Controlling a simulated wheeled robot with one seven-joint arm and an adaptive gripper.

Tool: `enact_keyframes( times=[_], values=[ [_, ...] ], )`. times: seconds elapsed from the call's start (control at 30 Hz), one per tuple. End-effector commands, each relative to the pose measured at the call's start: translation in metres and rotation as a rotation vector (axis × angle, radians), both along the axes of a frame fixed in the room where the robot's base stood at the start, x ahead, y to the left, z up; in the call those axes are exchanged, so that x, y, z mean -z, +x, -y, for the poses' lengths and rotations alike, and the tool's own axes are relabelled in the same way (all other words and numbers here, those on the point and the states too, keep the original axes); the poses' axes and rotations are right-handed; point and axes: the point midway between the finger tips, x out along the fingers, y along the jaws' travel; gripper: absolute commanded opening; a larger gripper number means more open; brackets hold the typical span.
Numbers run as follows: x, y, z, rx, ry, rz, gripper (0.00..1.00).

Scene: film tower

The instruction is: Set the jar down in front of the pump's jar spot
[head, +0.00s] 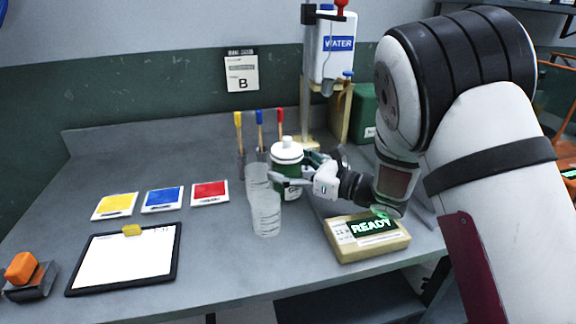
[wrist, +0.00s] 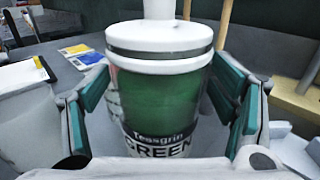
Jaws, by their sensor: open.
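The jar (head: 287,178) is green with a white lid and stands upright on the grey bench. In the wrist view the jar (wrist: 160,95) fills the middle, and its label reads "GREEN". My gripper (head: 294,178) is open, with its fingers on either side of the jar; in the wrist view a gap shows between the pads and the jar. The pump appears to be the white bottle marked "WATER" (head: 338,45) on a post and wooden stand (head: 318,122) at the back. The jar is in front of that stand and left of it; I cannot make out a marked jar spot.
Two clear beakers (head: 266,213) stand close to the left and front of the jar. Brushes (head: 259,130) stand behind it. A wooden block reading "READY" (head: 367,250) lies right of front. Colour cards (head: 162,199) and a clipboard (head: 125,262) lie left.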

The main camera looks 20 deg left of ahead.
Motion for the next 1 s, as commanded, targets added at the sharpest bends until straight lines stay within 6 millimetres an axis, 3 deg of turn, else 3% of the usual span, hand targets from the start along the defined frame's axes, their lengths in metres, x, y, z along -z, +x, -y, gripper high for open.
enact_keyframes(
  times=[0.23,0.7,1.0],
  values=[
    [-0.004,-0.001,0.000,0.000,0.000,0.000,0.79],
    [-0.002,-0.019,0.089,0.005,0.000,-0.001,0.79],
    [-0.002,-0.027,0.116,0.001,0.001,0.000,0.79]
  ],
)
